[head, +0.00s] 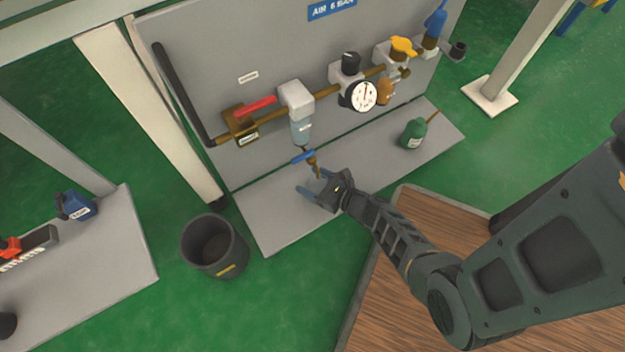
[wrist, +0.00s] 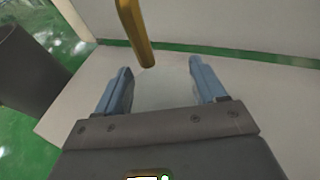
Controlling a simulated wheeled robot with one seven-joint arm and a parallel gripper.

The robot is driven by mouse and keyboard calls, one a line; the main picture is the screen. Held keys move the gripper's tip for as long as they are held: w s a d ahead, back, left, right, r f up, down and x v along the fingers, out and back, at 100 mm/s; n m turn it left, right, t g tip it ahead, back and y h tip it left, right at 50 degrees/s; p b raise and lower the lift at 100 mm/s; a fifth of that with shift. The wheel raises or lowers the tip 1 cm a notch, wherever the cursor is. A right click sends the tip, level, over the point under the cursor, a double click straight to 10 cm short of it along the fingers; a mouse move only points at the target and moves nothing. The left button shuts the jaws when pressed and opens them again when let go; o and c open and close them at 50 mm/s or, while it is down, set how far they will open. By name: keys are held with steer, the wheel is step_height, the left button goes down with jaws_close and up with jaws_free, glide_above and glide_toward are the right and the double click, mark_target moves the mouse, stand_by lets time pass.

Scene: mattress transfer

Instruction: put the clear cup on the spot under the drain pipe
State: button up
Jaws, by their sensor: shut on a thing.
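The brass drain pipe (head: 313,164) hangs below the filter bowl (head: 301,131) and its blue valve handle (head: 303,156). It also comes down from the top of the wrist view (wrist: 137,32), its open end just beyond my fingertips. My gripper (head: 310,183) is low over the grey bench shelf, near the pipe's lower end. Its blue fingers (wrist: 160,82) stand wide apart, shut on the clear cup (wrist: 162,93). The cup is so transparent that its outline barely shows against the shelf. I cannot tell whether its base touches the shelf. No marked spot is distinguishable under the pipe.
The grey shelf (head: 270,222) is bare around my gripper. A green bottle (head: 413,134) stands farther right on it. A dark bin (head: 215,246) stands on the floor at left. The gauge (head: 363,96) and red lever (head: 255,106) are on the panel's pipework.

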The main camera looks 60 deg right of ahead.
steer(key=o, duration=1)
